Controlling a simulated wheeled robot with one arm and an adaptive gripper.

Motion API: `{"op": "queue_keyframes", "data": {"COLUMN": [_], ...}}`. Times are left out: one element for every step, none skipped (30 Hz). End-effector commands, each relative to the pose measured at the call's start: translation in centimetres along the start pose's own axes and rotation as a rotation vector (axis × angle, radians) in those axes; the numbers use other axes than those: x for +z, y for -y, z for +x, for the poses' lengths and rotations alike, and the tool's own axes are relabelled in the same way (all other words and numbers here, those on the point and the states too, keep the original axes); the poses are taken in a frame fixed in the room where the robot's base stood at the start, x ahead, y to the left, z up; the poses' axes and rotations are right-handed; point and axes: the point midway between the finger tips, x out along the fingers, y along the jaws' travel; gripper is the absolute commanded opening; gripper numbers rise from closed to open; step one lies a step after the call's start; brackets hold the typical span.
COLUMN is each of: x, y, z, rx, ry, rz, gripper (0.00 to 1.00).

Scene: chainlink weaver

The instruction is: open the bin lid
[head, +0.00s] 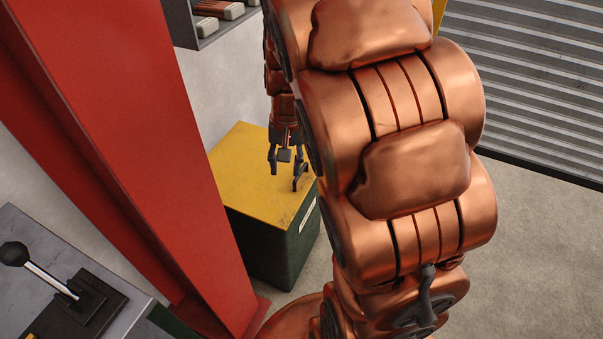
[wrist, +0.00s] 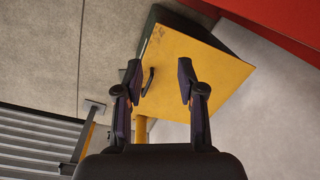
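The bin (head: 270,250) is a dark green box with a worn yellow lid (head: 243,170) lying flat and shut on top. The lid also fills the middle of the wrist view (wrist: 205,75). A small dark handle (wrist: 148,82) shows against the lid near its edge in the wrist view. My gripper (head: 286,174) hangs over the lid in the head view. In the wrist view my gripper (wrist: 158,78) is open, with the handle between its fingers, close to the left one. I cannot tell whether they touch.
A red column (head: 130,130) stands left of the bin. A bench with a black-knobbed lever (head: 45,275) is at the lower left. A shelf (head: 217,20) hangs on the wall behind. A corrugated shutter (head: 530,75) is at the right, with bare floor (head: 540,240) before it.

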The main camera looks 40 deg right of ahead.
Motion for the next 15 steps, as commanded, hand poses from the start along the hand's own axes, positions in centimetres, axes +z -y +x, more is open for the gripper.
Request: {"op": "queue_keyframes", "data": {"x": [-1.8,-2.9,-4.3,-5.4,-6.4,-7.8,-8.8,-9.8,-11.3,-12.3,-13.2,-14.4,-15.3,-16.1,-17.2], "y": [-0.4,-0.6,-0.8,-1.0,-1.2,-1.5,-1.8,-2.1,-2.4,-2.7,-3.0,-3.5,-3.8,-4.1,-4.5], "z": [1.7,2.2,2.9,3.6,4.2,5.0,5.8,6.5,7.3,8.0,8.8,9.8,10.4,11.1,12.0], "rx": [-0.005,-0.01,-0.017,-0.022,-0.026,-0.033,-0.037,-0.043,-0.051,-0.057,-0.063,-0.07,-0.076,-0.081,-0.089], "ry": [-0.001,-0.007,-0.015,-0.02,-0.025,-0.032,-0.036,-0.042,-0.053,-0.058,-0.061,-0.066,-0.071,-0.075,-0.08], "rz": [0.039,0.059,0.087,0.107,0.128,0.155,0.174,0.194,0.218,0.238,0.258,0.283,0.299,0.314,0.334], "gripper": [0.39,0.39,0.39,0.39,0.39,0.39,0.39,0.39,0.39,0.39,0.39,0.39,0.39,0.39,0.39]}}
